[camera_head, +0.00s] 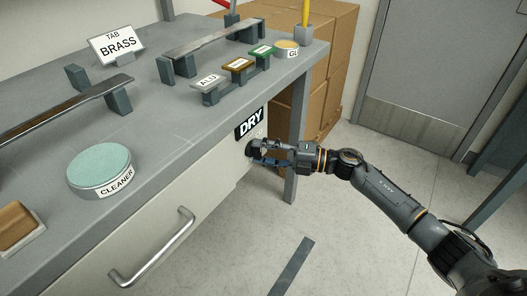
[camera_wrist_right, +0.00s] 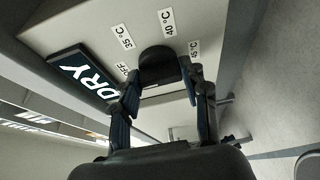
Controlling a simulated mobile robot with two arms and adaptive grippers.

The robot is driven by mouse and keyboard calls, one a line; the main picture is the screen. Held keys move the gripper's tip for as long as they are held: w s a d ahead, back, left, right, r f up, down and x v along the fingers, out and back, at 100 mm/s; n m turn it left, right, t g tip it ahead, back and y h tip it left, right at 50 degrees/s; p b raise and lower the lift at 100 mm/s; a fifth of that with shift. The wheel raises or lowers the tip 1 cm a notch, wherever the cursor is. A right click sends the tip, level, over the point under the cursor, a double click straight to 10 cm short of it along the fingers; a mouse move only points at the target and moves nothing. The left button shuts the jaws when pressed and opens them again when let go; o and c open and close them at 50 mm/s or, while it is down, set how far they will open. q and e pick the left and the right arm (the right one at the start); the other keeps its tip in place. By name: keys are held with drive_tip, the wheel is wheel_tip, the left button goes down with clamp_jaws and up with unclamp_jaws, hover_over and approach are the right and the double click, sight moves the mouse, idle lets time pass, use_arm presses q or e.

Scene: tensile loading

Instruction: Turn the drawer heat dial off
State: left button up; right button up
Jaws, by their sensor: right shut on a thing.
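The black round heat dial (camera_wrist_right: 158,62) sits on the pale drawer front (camera_head: 163,221), below the DRY sign (camera_head: 250,122). In the wrist view the labels OFF (camera_wrist_right: 123,69), 35 °C (camera_wrist_right: 122,37), 40 °C (camera_wrist_right: 167,22) and a partly covered 45 °C (camera_wrist_right: 194,50) ring the dial. My right gripper (camera_head: 256,151) is shut on the dial, with one finger on each side of it, as the wrist view (camera_wrist_right: 159,92) shows. I cannot tell which label the dial points at. My left gripper is not in view.
The grey workbench (camera_head: 150,117) above holds a cleaner pad (camera_head: 99,165), a TAB BRASS sign (camera_head: 117,45) and polishing blocks. The drawer's metal handle (camera_head: 153,255) is left of my right gripper. Cardboard boxes (camera_head: 335,70) stand behind the bench. The floor on the right is open.

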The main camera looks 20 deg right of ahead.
drive_tip(key=o, duration=1.1)
drive_tip(key=shift+o, duration=0.2)
drive_tip(key=v, duration=1.2)
